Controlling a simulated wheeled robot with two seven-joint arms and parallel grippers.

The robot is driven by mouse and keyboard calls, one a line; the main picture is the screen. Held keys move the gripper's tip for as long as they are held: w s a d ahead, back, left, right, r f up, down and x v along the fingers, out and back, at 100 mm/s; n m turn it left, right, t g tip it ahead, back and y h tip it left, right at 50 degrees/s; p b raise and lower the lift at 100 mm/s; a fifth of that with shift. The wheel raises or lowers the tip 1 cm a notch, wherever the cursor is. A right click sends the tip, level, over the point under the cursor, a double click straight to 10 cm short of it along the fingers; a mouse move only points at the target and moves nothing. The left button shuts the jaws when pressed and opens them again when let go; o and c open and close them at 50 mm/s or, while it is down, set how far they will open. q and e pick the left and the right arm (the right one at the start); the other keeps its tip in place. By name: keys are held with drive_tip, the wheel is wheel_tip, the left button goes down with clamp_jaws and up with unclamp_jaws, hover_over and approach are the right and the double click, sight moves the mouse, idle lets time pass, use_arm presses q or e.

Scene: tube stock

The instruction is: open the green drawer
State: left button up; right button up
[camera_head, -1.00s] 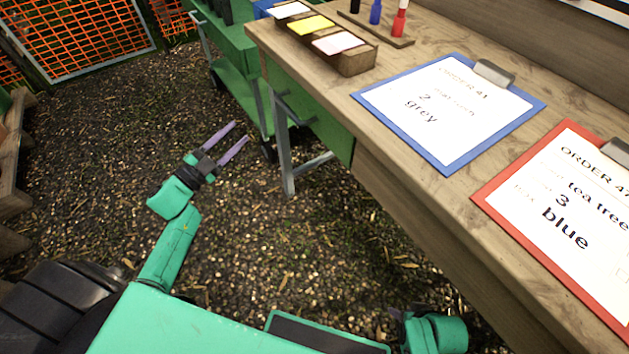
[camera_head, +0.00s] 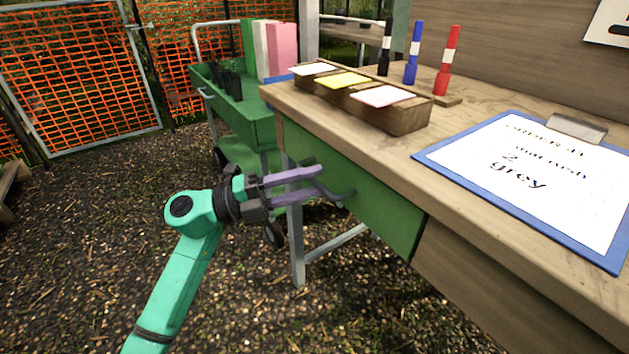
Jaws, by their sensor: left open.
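The green drawer (camera_head: 378,202) is set under the wooden table top at its left end, and its front looks flush with the table front. My left gripper (camera_head: 318,182) is open, with two purple fingers pointing right toward the drawer front. My right gripper is out of view.
The table (camera_head: 470,240) carries a blue clipboard (camera_head: 520,175), a wooden card box (camera_head: 400,118) and several markers. A grey table leg (camera_head: 296,240) stands behind my fingers. A green cart (camera_head: 245,115) is behind. Gravel at lower left is free.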

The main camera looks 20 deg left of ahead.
use_arm(q)
drive_tip(key=shift+w+d+r, duration=0.1)
drive_tip(key=shift+w+d, duration=0.2)
drive_tip(key=shift+d, duration=0.25)
clamp_jaws()
idle(1.0)
